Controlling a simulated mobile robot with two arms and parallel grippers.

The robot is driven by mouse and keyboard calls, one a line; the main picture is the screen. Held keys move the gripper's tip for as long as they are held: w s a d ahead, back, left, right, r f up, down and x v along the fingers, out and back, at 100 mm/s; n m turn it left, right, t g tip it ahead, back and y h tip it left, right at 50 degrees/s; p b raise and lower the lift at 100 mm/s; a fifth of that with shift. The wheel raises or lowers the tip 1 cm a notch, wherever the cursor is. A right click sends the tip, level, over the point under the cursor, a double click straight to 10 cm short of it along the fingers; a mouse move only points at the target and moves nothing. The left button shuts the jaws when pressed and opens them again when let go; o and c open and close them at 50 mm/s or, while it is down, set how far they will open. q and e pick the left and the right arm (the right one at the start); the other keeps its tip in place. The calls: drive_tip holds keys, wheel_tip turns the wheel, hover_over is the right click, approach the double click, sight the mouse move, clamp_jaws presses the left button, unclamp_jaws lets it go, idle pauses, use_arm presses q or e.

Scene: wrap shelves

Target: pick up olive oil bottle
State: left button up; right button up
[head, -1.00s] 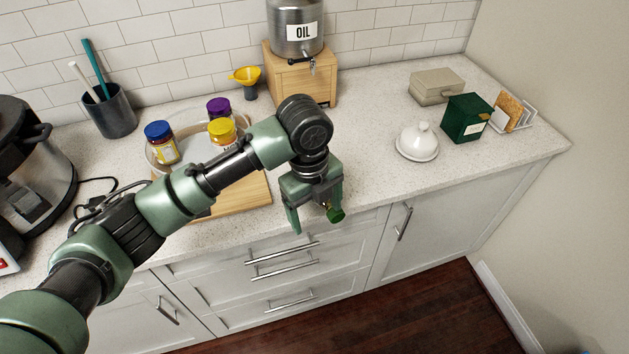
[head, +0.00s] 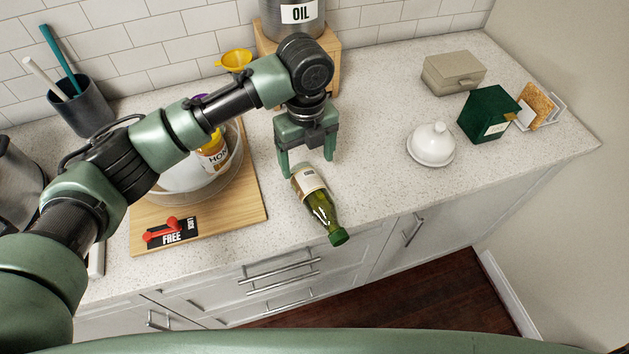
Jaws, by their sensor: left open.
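The olive oil bottle (head: 318,203) is green glass with a pale label and a green cap. It lies on its side on the counter, its cap end pointing toward the counter's front edge. My left gripper (head: 307,170) is open, with its fingers pointing down at the label end of the bottle. One finger is left of the bottle and the other is behind or beside its right side. I cannot tell whether either finger touches it. My right gripper is not in the head view.
A round tray with jars (head: 214,156) stands on a wooden board (head: 252,205) at left. A metal oil dispenser (head: 290,22) is on a wooden stand behind my arm. A white lidded dish (head: 431,146) and green box (head: 489,115) stand at right. Counter right of the bottle is clear.

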sight(306, 176)
use_arm(q)
drive_tip(key=shift+s+a+f+p, duration=0.1)
drive_tip(key=shift+s+f+p, duration=0.3)
drive_tip(key=shift+f, duration=0.2)
drive_tip(key=shift+s+f+p, duration=0.3)
drive_tip(key=shift+f+p, duration=0.05)
drive_tip(key=shift+f, duration=0.25)
wheel_tip(306, 176, down, 3)
drive_tip(key=shift+w+r+p, duration=0.15)
drive_tip(key=shift+p, duration=0.35)
drive_tip(key=shift+w+f, duration=0.1)
drive_tip(key=shift+f, duration=0.65)
drive_tip(key=c, duration=1.4)
clamp_jaws()
drive_tip(key=shift+r, duration=0.1)
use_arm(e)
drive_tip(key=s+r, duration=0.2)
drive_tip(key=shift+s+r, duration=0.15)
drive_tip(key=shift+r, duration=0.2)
